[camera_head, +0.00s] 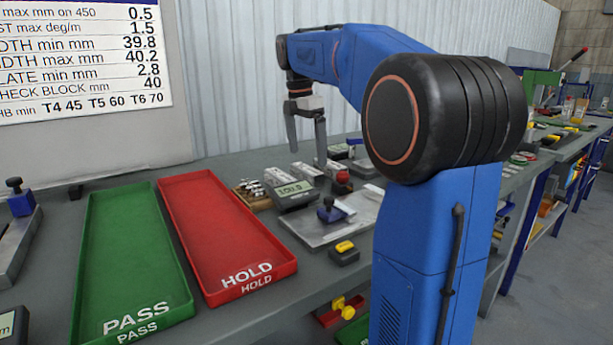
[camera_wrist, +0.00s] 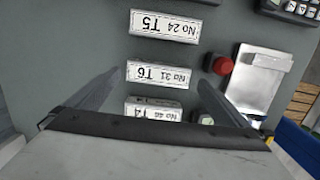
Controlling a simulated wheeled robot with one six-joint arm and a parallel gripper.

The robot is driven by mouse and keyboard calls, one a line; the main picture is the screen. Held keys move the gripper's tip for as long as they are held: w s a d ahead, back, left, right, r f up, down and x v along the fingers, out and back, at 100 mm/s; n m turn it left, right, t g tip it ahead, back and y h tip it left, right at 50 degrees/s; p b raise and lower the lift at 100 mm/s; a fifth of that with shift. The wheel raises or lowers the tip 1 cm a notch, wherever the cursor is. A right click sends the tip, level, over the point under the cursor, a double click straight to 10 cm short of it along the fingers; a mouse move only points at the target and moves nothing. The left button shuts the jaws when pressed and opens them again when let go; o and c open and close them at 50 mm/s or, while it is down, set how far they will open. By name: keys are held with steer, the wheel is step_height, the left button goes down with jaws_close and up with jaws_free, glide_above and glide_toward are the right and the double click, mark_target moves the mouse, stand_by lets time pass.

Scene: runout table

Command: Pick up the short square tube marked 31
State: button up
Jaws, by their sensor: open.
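The short square tube marked No 31 T6 (camera_wrist: 158,73) lies on the grey table in the wrist view, its white label upside down. It sits between a tube marked No 24 T5 (camera_wrist: 165,26) and a third labelled tube (camera_wrist: 152,109), which my gripper body partly hides. My gripper (camera_wrist: 159,78) is open and empty, with its fingertips to the left and right of tube 31, apart from it in the picture. In the head view my gripper (camera_head: 307,147) points down above the table near several small labelled blocks; I cannot tell there which is 31.
A red knob (camera_wrist: 222,65) and a metal plate (camera_wrist: 258,80) lie right of the tubes. In the head view, a display box (camera_head: 294,192) and metal plate (camera_head: 312,231) are nearby. Red HOLD (camera_head: 226,255) and green PASS (camera_head: 130,270) trays lie left.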

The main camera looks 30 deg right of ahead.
mark_target(307, 168)
steer(key=shift+w+d+f, duration=0.1)
steer(key=shift+f, duration=3.05)
steer(key=c, duration=0.8)
